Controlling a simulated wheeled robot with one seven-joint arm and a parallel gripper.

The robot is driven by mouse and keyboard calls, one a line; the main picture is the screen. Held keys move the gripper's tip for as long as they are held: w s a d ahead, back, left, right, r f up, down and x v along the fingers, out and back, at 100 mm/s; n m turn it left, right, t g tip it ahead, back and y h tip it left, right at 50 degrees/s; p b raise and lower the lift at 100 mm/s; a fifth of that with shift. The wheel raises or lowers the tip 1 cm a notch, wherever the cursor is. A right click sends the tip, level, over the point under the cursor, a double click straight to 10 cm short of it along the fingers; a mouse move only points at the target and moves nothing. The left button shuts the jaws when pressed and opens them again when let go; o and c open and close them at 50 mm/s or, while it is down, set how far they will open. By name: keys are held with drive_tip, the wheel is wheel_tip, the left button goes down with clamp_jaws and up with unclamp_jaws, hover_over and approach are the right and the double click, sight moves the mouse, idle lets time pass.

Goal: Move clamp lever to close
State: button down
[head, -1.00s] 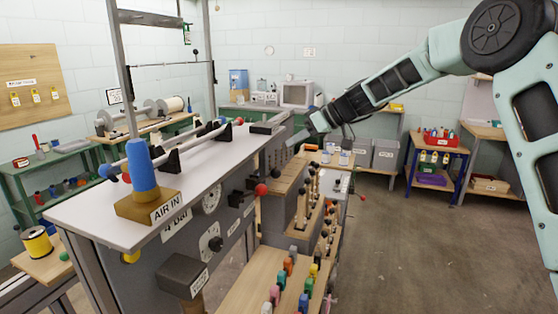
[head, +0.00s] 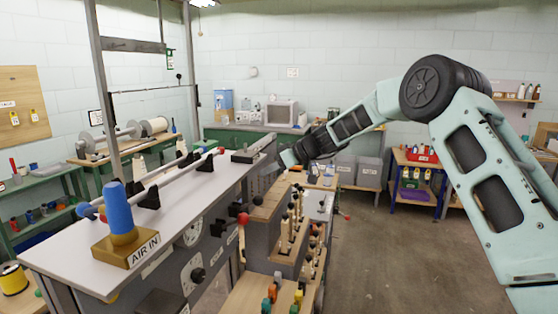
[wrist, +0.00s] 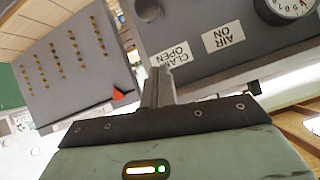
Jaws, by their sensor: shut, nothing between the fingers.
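My gripper (wrist: 158,78) is shut and empty in the wrist view, its fingers reaching up to the lower edge of a grey machine face. A black round knob (wrist: 148,9) shows above that label at the top edge. In the head view my gripper (head: 284,160) is at the far end of the bench machine, partly hidden by its wrist. A red-ball lever (head: 243,219) hangs on the machine's front. I cannot tell which of these is the clamp lever.
A panel with rows of small brass pegs (wrist: 68,55) and a red pointed piece (wrist: 119,94) lie left. Wooden peg racks (head: 290,235) stand below the arm. Floor at right is clear.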

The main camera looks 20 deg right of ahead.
sight(247, 205)
drive_tip(key=p+x, duration=0.1)
drive_tip(key=x, duration=0.2)
drive_tip(key=shift+w+a+p, duration=0.1)
drive_tip(key=shift+a+p, duration=0.2)
drive_tip(key=shift+a, duration=0.05)
drive_tip(key=f, duration=0.1)
drive_tip(key=f+p, duration=0.1)
drive_tip(key=s+f, duration=0.1)
drive_tip(key=shift+d+f+p, duration=0.1)
drive_tip(key=shift+d+p, duration=0.2)
drive_tip(key=shift+d, duration=0.05)
drive_tip(key=shift+s+f, duration=0.15)
drive_tip(key=shift+f, duration=0.3)
drive_tip(key=shift+f+b, duration=0.15)
drive_tip(key=shift+b, duration=0.2)
drive_tip(key=b, duration=0.2)
drive_tip(key=shift+s+d+f+b, duration=0.1)
drive_tip(key=shift+d+f+b, duration=0.1)
drive_tip(key=shift+b, duration=0.1)
